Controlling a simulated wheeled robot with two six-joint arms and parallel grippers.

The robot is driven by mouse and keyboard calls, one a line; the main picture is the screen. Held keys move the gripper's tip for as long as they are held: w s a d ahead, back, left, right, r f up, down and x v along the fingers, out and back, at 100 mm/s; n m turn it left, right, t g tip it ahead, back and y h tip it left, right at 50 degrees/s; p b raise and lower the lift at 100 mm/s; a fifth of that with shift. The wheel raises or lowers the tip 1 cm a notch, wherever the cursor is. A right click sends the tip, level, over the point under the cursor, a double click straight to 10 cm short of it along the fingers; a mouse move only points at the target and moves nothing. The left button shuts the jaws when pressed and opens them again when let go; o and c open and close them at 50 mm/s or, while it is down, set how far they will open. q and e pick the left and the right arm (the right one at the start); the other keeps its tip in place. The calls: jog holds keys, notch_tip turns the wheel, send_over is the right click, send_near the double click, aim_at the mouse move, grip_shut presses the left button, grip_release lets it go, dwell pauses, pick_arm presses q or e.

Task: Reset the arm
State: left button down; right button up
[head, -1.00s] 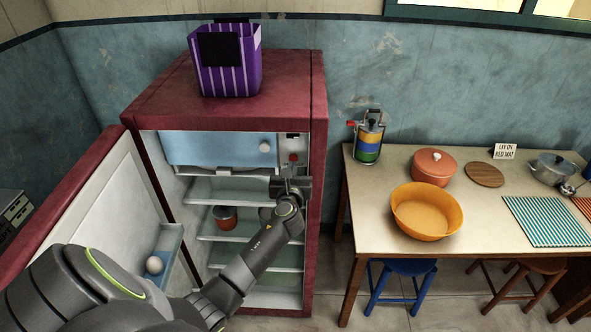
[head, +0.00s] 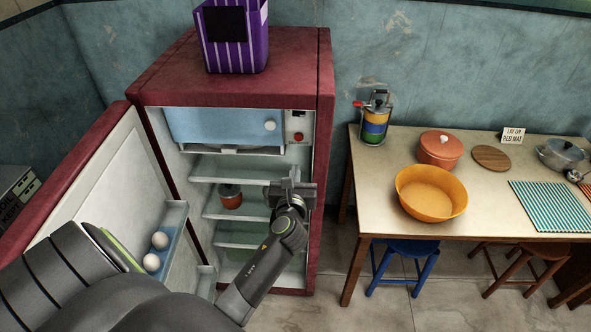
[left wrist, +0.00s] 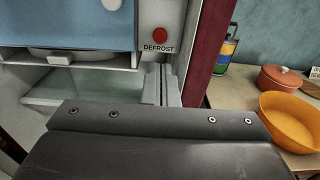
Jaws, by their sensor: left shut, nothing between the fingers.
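My left arm comes in from the left in the head view, and its left gripper (head: 291,185) is in front of the right side of the open red fridge (head: 322,130). The left gripper is shut and empty. In the left wrist view its fingers (left wrist: 161,85) point toward the fridge's right inner side, below the red defrost button (left wrist: 160,35). That button also shows in the head view (head: 298,137). The blue freezer door (head: 215,128) is closed. My right gripper is not in view.
The fridge door (head: 95,185) stands open at left, with white eggs (head: 160,240) in its rack. A small pot (head: 230,196) sits on a shelf. A purple striped bin (head: 245,45) stands on top. The table (head: 400,160) at right holds an orange bowl (head: 431,190) and other cookware.

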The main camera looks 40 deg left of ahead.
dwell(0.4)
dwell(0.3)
pick_arm(q)
jog(key=s+d+f+n+g+h+b, duration=0.1)
jog(key=s+f+n+g+h, duration=0.35)
jog(key=f, duration=1.15)
jog(key=s+d+f+n+g+h+b, duration=0.15)
jog(key=s+f+n, duration=0.6)
jog(key=f, duration=0.85)
jog(key=s+f+n+g, duration=0.2)
jog(key=s+f+n, duration=0.4)
jog(key=s, duration=0.5)
jog(key=s+d+f+n+g+h, duration=0.1)
jog(key=s+f+n+g, duration=0.2)
jog(key=s, duration=0.9)
jog(key=s+d+f+n+g+h, duration=0.1)
jog(key=s+f+n+g, duration=0.1)
jog(key=s+f+n, duration=0.7)
notch_tip(320, 180, down, 3)
jog(key=s, duration=0.3)
jog(key=shift+d+r+g, duration=0.2)
jog(key=shift+d+g, duration=0.05)
jog(key=shift+g, duration=0.15)
jog(key=shift+w, duration=0.1)
